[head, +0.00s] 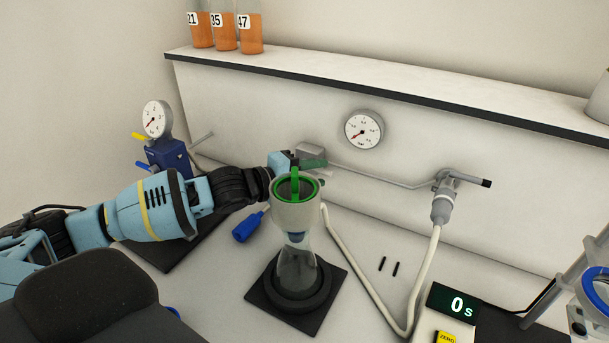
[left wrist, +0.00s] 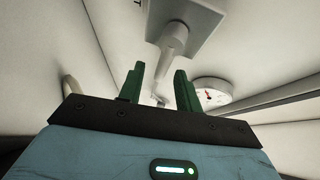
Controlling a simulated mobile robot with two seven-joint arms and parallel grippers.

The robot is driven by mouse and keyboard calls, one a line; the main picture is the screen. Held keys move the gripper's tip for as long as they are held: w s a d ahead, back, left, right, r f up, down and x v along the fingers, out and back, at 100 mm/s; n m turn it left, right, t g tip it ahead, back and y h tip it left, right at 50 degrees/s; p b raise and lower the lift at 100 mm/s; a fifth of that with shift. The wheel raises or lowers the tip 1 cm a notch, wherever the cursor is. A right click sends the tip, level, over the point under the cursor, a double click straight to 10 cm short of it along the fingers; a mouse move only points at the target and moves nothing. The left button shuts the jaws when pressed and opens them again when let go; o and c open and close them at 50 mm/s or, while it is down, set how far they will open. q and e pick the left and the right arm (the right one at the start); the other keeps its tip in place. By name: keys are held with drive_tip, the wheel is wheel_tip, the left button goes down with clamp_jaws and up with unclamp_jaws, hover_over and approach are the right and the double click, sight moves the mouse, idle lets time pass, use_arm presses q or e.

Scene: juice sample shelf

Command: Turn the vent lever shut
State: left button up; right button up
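A grey fitting (head: 310,149) with a flat plate is mounted on the white wall behind the flask. In the left wrist view its plate (left wrist: 195,18) and rounded grey stem (left wrist: 173,45) lie beyond the fingertips. I take this to be the vent lever; beside it only a letter "T" of a label shows. My left gripper (head: 313,165) reaches in front of the fitting, partly hidden by the flask's top. In the left wrist view its green fingers (left wrist: 160,74) are apart, with nothing clearly held between them. Contact with the fitting cannot be told. My right gripper is out of view.
A flask (head: 297,265) with a green-rimmed top stands on a black base close to my left gripper. A hose (head: 368,285) runs to a wall valve (head: 443,205). A gauge (head: 363,131) hangs on the wall. A blue pump (head: 168,156) stands left; a timer (head: 452,304) stands front right.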

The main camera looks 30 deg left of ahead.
use_arm(q)
drive_tip(key=v, duration=0.7)
drive_tip(key=shift+s, duration=0.25)
drive_tip(key=shift+a+r, duration=0.1)
idle(0.5)
